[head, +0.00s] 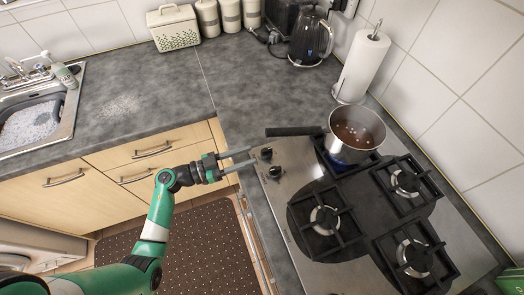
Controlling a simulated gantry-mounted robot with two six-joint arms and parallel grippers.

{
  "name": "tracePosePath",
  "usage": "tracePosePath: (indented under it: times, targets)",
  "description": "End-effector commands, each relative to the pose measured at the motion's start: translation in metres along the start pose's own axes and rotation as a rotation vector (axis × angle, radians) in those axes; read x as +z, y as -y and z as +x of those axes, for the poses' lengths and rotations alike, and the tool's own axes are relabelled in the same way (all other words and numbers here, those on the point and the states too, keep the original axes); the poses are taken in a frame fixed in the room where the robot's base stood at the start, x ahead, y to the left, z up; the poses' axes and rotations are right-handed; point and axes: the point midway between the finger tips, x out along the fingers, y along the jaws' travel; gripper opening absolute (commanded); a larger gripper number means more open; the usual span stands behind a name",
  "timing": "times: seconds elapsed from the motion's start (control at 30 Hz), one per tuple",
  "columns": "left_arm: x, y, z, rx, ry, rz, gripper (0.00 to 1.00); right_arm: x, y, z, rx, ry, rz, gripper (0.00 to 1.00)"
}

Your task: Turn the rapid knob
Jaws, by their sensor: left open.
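Two dark knobs show on the left edge of the steel gas hob (296,205): a far knob (266,153) and a nearer knob (275,171). I cannot tell from markings which is the rapid one. My left gripper (253,156) comes in from the left, open, its two fingers pointing right toward the knobs. Its fingertips are close to the far knob; whether they touch it is too small to tell. A steel saucepan (355,143) with brown liquid sits on the back-left burner, with a blue flame (343,161) under it. My right gripper is out of view.
The pan's dark handle (293,131) reaches left above the knobs. Several other burners, including one at front left (324,219), are bare. A paper towel roll (361,66) and black kettle (311,38) stand behind. The counter (155,90) is mostly clear; a soapy sink (36,122) is left.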

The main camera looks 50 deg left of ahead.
Motion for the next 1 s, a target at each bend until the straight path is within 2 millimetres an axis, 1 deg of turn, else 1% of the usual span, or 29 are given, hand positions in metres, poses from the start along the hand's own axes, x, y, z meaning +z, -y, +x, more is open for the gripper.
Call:
tracePosePath:
  times: [0.03, 0.1, 0.2, 0.27, 0.4, 0.6, 0.67, 0.7, 0.83, 0.87, 1.0]
  targets:
    - [0.002, -0.001, 0.013, 0.006, 0.0, 0.002, 0.45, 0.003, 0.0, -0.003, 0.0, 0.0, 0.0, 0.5]
    - [0.002, -0.001, 0.027, 0.005, 0.001, 0.002, 0.45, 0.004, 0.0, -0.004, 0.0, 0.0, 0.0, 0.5]
    - [0.002, 0.0, 0.043, 0.003, 0.0, 0.001, 0.45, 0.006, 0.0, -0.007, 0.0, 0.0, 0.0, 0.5]
    - [0.001, 0.0, 0.049, 0.002, 0.0, 0.001, 0.45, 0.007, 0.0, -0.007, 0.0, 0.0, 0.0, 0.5]
    - [0.001, 0.0, 0.056, 0.0, 0.001, 0.0, 0.45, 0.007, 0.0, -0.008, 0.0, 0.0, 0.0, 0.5]
    - [0.0, 0.0, 0.056, -0.001, 0.001, 0.0, 0.45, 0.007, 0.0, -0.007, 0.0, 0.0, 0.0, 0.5]
    - [0.0, 0.0, 0.055, -0.001, 0.0, 0.0, 0.34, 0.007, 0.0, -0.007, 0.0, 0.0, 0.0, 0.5]
    - [0.0, 0.0, 0.055, -0.001, 0.0, 0.001, 0.27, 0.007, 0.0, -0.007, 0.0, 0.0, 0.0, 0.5]
    - [0.0, 0.0, 0.055, 0.0, 0.0, 0.001, 0.04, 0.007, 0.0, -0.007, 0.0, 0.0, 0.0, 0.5]
    - [0.0, 0.0, 0.055, 0.0, 0.0, 0.001, 0.0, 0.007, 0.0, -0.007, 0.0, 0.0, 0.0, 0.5]
    - [0.0, 0.0, 0.055, 0.0, 0.0, 0.001, 0.0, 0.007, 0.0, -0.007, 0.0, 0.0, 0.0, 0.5]
